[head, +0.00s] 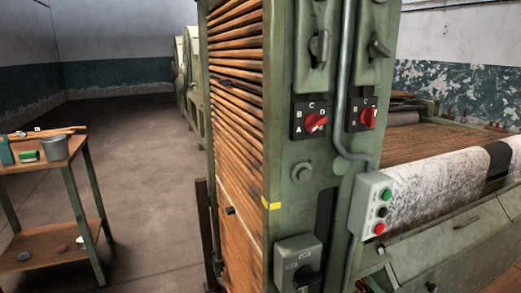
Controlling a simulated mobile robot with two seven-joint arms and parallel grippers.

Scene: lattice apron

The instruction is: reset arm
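No gripper and no arm of mine shows in the head view. The green machine (299,230) fills the middle, with wooden lattice slats (236,100) on its left face. Its front post bears two red rotary knobs, the left one (316,122) and the right one (368,118), on black plates marked with letters. Two dark lever switches (319,47) sit above them. A grey box with a dark switch (299,265) is at the bottom. A grey button box (372,207) with green, black and red buttons hangs to the right.
A wooden two-tier table (84,161) stands at the left with a grey pot (54,147), a green block (27,156) and sticks on top. Small items lie on its lower shelf. Concrete floor (142,190) between table and machine is clear. A pale roll (440,187) lies at the right.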

